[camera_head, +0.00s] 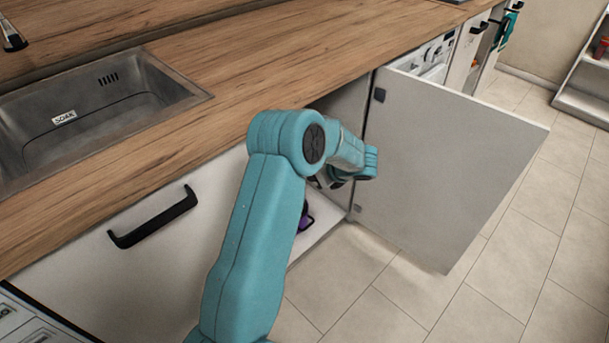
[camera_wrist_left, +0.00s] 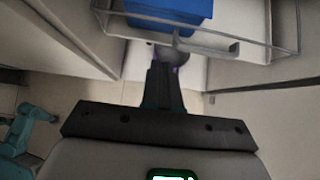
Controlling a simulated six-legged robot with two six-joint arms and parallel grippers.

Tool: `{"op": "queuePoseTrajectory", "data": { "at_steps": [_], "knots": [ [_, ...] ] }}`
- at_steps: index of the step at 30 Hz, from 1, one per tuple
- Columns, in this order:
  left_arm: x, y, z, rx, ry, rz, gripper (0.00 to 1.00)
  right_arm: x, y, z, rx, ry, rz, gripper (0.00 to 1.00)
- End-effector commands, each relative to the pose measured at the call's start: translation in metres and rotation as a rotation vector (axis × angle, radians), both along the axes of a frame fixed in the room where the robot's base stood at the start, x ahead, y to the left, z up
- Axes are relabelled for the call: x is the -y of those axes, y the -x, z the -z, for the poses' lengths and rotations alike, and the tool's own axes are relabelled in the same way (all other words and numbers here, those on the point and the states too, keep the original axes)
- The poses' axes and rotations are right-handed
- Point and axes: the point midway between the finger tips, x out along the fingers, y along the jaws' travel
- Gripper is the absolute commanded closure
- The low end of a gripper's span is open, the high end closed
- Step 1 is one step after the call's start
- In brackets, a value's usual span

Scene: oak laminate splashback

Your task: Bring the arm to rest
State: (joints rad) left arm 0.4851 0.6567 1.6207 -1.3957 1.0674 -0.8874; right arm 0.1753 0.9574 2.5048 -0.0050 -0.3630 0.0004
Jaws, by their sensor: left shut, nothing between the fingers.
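My left arm, teal, reaches up from the bottom of the head view and bends at its elbow toward the open cabinet. My left gripper (camera_head: 325,182) is at the cabinet opening, mostly hidden behind the forearm. In the left wrist view its dark fingers (camera_wrist_left: 165,72) are together, with nothing held between them. My right gripper is in neither view.
The white cabinet door (camera_head: 450,165) stands wide open to the right. A purple item (camera_head: 305,219) sits low in the cabinet. The wrist view shows a blue container (camera_wrist_left: 170,10) in a wire rack (camera_wrist_left: 238,47) ahead. The worktop (camera_head: 240,65) and tiled floor look clear.

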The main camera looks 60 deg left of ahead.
Motion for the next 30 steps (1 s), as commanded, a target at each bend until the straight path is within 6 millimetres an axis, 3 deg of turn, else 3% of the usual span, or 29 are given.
{"op": "queuePoseTrajectory", "data": {
  "at_steps": [3,8,14,17,20,23,27,30],
  "knots": [
    [0.012,-0.004,-0.015,0.001,0.000,0.003,1.00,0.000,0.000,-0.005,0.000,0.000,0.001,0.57],
    [0.020,-0.006,-0.022,0.000,0.001,0.000,1.00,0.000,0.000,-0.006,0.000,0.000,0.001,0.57],
    [0.022,-0.006,-0.022,0.000,0.002,0.000,1.00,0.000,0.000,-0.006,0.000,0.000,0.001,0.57],
    [0.033,-0.006,-0.011,0.011,0.038,-0.002,1.00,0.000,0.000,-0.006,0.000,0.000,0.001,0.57],
    [0.069,-0.005,0.022,0.050,0.156,-0.022,1.00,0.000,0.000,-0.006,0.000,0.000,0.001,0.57],
    [0.132,0.001,0.068,0.110,0.347,-0.091,1.00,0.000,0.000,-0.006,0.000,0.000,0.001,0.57],
    [0.237,0.024,0.120,0.192,0.624,-0.296,1.00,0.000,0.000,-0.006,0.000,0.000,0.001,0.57],
    [0.309,0.047,0.142,0.240,0.782,-0.515,1.00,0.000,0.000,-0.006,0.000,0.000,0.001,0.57]
  ]
}}
